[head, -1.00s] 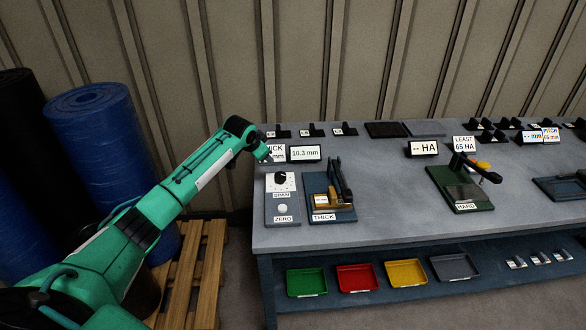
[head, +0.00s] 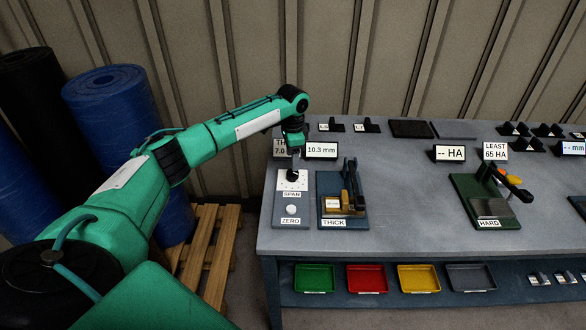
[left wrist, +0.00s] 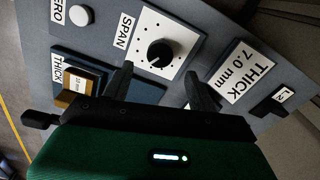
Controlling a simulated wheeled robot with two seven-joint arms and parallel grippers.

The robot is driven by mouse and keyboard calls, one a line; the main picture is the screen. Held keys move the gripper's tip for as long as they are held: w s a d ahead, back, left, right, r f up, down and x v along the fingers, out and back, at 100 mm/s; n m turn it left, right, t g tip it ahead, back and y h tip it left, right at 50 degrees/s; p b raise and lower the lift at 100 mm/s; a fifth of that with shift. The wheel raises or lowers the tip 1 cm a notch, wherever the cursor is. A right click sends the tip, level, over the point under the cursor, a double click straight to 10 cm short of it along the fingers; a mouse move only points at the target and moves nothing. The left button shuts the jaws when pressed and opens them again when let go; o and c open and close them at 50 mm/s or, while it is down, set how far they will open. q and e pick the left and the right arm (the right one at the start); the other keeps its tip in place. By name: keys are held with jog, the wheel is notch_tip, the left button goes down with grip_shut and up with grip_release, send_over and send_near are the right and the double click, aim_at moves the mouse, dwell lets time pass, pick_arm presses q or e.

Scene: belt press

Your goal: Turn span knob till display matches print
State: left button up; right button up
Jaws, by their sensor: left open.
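The black span knob (head: 293,176) sits on a white dial plate above the SPAN label; the left wrist view shows it too (left wrist: 160,53), with a white pointer mark. My left gripper (left wrist: 160,72) is open, its two fingers pointing at the knob, one to each side of it in that picture. Whether they touch it I cannot tell. In the head view the gripper (head: 294,158) hangs just above the knob. The display (head: 321,150) reads 10.3 mm. The printed THICK sign (head: 282,148), partly hidden by my arm, reads 7.0 mm in the left wrist view (left wrist: 245,78). My right gripper is not in view.
A white ZERO button (head: 291,209) is below the knob on the same panel. The THICK gauge (head: 343,205) stands close to its right. A HARD tester (head: 482,200) is further right, with bare bench between. Coloured trays (head: 314,278) lie on the lower shelf.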

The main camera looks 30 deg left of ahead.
aim_at(293, 175)
pick_arm(q)
notch_tip(293, 175, down, 6)
jog(key=shift+r+p, duration=0.15)
jog(key=shift+p, duration=0.35)
jog(key=shift+f, duration=0.5)
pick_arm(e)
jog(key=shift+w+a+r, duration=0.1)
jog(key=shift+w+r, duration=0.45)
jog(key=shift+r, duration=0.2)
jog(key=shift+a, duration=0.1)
pick_arm(q)
jog(key=c, duration=1)
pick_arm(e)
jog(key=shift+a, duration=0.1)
